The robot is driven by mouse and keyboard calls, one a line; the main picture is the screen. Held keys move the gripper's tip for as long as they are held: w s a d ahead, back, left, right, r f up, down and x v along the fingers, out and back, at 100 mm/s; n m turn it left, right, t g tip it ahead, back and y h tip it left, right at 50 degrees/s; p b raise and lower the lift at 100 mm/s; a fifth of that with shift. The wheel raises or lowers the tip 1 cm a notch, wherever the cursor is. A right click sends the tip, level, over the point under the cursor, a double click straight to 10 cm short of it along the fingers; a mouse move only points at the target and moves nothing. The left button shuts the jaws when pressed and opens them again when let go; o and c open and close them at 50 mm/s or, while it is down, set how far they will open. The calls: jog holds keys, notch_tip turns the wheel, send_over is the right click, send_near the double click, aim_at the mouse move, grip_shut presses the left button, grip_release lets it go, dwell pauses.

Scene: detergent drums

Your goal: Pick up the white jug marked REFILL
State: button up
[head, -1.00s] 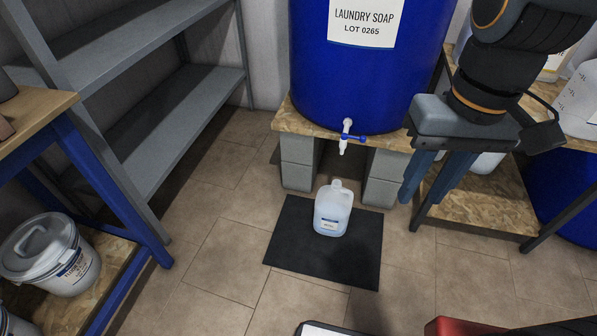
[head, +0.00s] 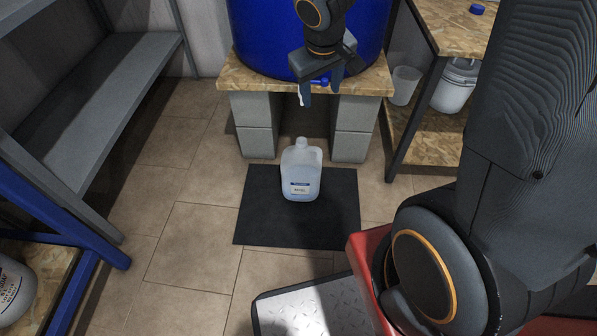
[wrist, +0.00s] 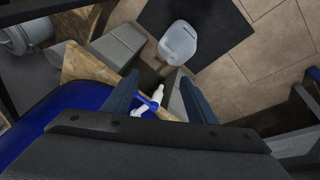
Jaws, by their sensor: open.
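The white jug (head: 301,171) stands upright on a black mat (head: 262,222) on the floor, below and in front of the blue drum. Its label is small, and it appears to hold pale liquid. In the wrist view the jug (wrist: 178,43) is at the upper middle, beyond my fingertips. My gripper (head: 320,95) is open and empty, pointing down in front of the drum's tap, above and behind the jug. In the wrist view the white and blue tap (wrist: 147,105) shows between the fingers of my gripper (wrist: 154,88); whether they touch it I cannot tell.
The blue drum (head: 247,40) rests on a wooden board (head: 232,82) over grey blocks (head: 252,108). A workbench (head: 455,30) with a lidded bucket (head: 456,85) below stands at right. Grey shelves (head: 75,95) stand at left. The tiled floor (head: 195,190) left of the mat is clear.

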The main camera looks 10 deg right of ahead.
jog(key=w+d+f+n+t+y+b, duration=0.1)
jog(key=w+f+b, duration=0.25)
jog(key=f, duration=0.45)
jog(key=w+d+f+y+b, duration=0.15)
jog(key=w+f, duration=0.25)
jog(key=f, duration=0.4)
jog(key=n+y+b, duration=0.1)
jog(key=n, duration=0.1)
send_near(302, 142)
jog(key=a, duration=0.1)
jog(key=shift+g, duration=0.3)
jog(key=b+x, duration=0.7)
jog(key=shift+f, duration=0.45)
grip_shut()
jog(key=shift+s+f, duration=0.1)
jog(key=shift+s, duration=0.1)
